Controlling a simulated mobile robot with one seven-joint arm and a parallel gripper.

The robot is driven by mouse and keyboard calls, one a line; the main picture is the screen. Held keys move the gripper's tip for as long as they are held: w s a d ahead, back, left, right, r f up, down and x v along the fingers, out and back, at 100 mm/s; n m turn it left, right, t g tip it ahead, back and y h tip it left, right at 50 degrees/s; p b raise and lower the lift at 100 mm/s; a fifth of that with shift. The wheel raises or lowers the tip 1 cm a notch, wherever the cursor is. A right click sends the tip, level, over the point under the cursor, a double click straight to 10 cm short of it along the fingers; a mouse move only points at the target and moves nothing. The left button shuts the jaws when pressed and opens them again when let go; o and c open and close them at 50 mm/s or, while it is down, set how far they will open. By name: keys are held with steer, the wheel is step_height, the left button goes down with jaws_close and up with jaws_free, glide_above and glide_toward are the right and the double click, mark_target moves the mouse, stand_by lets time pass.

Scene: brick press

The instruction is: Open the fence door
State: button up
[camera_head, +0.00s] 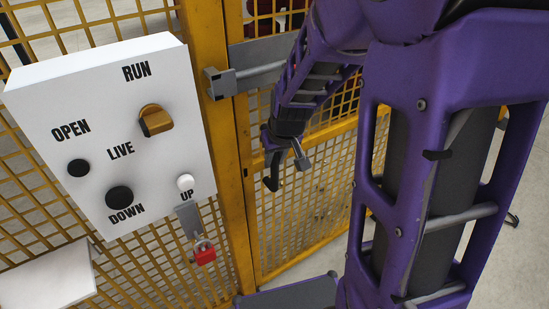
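The fence door (262,221) is a yellow frame with wire mesh, right of a thick yellow post (226,170). It looks closed against the post, though my arm hides much of it. A grey latch with a horizontal bar (222,84) sits across the post and the door's upper part. My gripper (286,171) hangs in front of the door mesh, below and right of the latch. Its two dark fingers are apart with nothing seen between them. It does not appear to touch the latch.
A white control box (105,100) is left of the post, with a yellow RUN knob (155,120) and buttons. A red padlock (204,252) hangs below it on a grey tab. A white box (48,278) is at lower left. My purple arm fills the right side.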

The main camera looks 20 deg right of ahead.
jaws_close()
stand_by(1.0)
